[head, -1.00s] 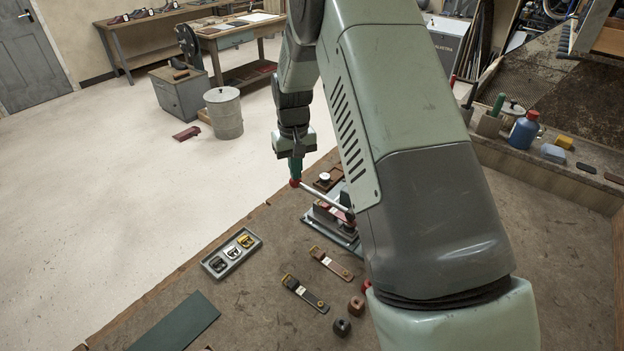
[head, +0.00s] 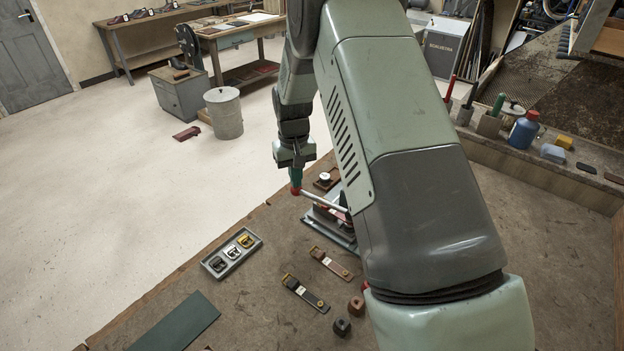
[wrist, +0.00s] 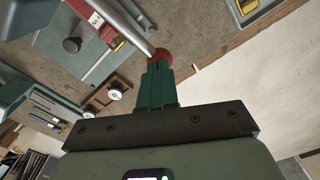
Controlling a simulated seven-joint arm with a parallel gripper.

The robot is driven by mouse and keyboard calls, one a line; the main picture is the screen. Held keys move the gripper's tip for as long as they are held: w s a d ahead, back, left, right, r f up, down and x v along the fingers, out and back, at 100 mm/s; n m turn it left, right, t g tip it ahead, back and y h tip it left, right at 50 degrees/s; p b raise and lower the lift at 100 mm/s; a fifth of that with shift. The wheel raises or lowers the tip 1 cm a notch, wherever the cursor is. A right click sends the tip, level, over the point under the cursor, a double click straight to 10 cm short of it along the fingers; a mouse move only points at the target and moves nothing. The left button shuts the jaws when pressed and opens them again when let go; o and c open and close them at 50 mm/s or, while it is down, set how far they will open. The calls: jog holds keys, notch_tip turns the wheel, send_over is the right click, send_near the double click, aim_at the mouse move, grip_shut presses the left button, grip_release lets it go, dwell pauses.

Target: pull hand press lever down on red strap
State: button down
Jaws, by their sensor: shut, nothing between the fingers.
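My gripper (head: 296,185) is shut with its fingertips at the red ball knob (head: 295,191) on the end of the press lever (head: 325,203). In the wrist view the green fingers (wrist: 155,65) touch or nearly touch the red knob (wrist: 162,57), with nothing between them. The lever is a pale metal rod that slopes down from the knob toward the press (head: 330,225). The press stands on a grey base, partly hidden by my arm. A red strip, perhaps the red strap (wrist: 92,14), lies on the press in the wrist view; how it sits is unclear.
A grey tray of buckles (head: 231,255) lies left of the press. Two straps, one dark (head: 305,293) and one brown (head: 331,264), lie in front. A green mat (head: 175,325) is at the lower left. Small round pieces (head: 342,327) lie near my arm.

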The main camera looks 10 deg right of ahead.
aim_at(298, 190)
jog(key=shift+f, duration=0.55)
jog(key=shift+s+d+f, duration=0.1)
jog(key=shift+f, duration=0.75)
jog(key=shift+s+d+f, duration=0.1)
jog(key=shift+f, duration=0.75)
jog(key=shift+r, duration=0.1)
notch_tip(298, 190, up, 14)
jog(key=shift+f, duration=0.25)
dwell(1.0)
